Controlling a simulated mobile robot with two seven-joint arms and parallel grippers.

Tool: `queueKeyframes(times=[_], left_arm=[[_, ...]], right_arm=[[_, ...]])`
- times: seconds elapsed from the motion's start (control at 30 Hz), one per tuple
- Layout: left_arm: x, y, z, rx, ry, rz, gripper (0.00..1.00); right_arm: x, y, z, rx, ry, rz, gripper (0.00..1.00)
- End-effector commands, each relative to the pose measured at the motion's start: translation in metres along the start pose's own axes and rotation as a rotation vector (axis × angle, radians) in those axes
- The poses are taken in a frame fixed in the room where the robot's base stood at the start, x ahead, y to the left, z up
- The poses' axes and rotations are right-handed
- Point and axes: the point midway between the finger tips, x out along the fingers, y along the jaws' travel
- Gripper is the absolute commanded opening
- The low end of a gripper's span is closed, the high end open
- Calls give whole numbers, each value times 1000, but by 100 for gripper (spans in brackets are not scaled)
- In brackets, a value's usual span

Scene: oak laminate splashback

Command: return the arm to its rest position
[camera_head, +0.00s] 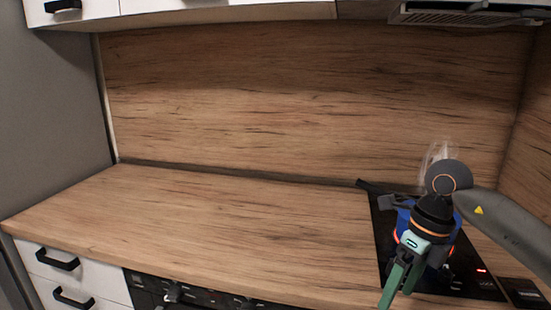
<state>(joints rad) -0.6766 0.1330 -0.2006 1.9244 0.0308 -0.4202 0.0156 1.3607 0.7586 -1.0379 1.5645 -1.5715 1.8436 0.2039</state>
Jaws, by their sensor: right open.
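My right arm comes in from the right edge. Its wrist bends down, and my right gripper (400,284), with green fingers, points down in front of the hob. The gripper is open and I see nothing between its fingers. It stands in front of a blue pot (404,219) and hides much of it. I cannot tell whether the gripper touches the pot. My left gripper is not in view.
The black hob (383,240) has an orange-red glow around the pot and pale steam (434,155) above. A wooden counter (230,222) stretches clear to the left. A range hood (450,16) hangs above, and white drawers (75,275) are below.

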Motion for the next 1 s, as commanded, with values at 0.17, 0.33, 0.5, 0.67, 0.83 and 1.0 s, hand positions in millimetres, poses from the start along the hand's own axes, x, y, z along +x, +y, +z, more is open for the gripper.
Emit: queueKeyframes(times=[0.17, 0.33, 0.5, 0.67, 0.83, 1.0], left_arm=[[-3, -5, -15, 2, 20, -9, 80], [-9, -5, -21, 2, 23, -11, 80], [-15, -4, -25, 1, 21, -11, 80], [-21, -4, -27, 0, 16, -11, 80], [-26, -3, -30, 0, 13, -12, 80], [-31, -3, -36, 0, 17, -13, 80]], right_arm=[[46, 78, 24, -70, -93, 330, 83], [63, 166, 42, -32, -227, 753, 83], [47, 223, 60, 161, -379, 1182, 83], [28, 228, 78, 484, -512, 1527, 83], [36, 188, 87, 968, -627, 1785, 83], [89, 128, 67, 1564, -694, 1889, 83]])
